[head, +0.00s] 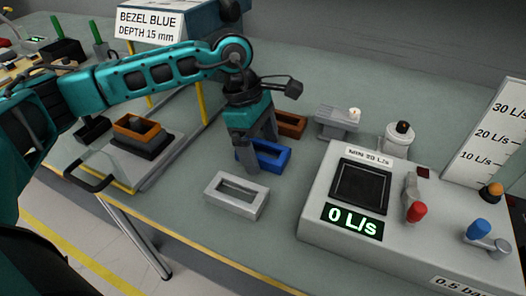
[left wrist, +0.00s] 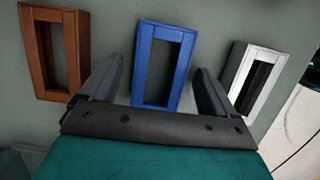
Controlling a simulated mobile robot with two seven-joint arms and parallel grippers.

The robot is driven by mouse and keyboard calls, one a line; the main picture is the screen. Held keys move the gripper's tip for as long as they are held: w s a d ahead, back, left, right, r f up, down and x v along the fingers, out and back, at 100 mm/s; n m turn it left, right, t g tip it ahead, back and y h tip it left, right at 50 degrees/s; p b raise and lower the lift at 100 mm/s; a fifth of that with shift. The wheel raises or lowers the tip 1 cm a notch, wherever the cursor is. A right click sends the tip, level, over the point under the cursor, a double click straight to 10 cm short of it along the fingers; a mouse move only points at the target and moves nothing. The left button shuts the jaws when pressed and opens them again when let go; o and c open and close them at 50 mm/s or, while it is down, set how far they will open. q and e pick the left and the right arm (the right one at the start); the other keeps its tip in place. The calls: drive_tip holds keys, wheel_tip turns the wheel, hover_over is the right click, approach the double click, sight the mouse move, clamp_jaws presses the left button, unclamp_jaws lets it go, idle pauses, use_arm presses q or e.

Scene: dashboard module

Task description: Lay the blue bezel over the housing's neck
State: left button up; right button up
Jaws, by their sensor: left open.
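The blue bezel (head: 276,164), a rectangular frame with an open middle, lies on the bench. My left gripper (head: 257,158) points down at it, open and empty. In the left wrist view the blue bezel (left wrist: 146,55) shows between and beyond the two spread fingers (left wrist: 157,82); I cannot tell whether they touch it. What looks like the housing (head: 150,148), a dark block, sits on a tray at the left, with an orange-brown rectangular piece (head: 127,130) on top. I cannot make out its neck clearly. My right gripper is not in view.
A white bezel (head: 233,207) lies in front of the blue one, a brown bezel (head: 293,128) behind it. The tray (head: 119,181) has a black handle. A sign (head: 150,25) reads BEZEL BLUE, DEPTH 15 mm.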

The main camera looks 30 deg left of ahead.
use_arm(q)
drive_tip(key=shift+f, duration=0.15)
drive_tip(key=shift+c, duration=0.2)
drive_tip(key=c, duration=1.1)
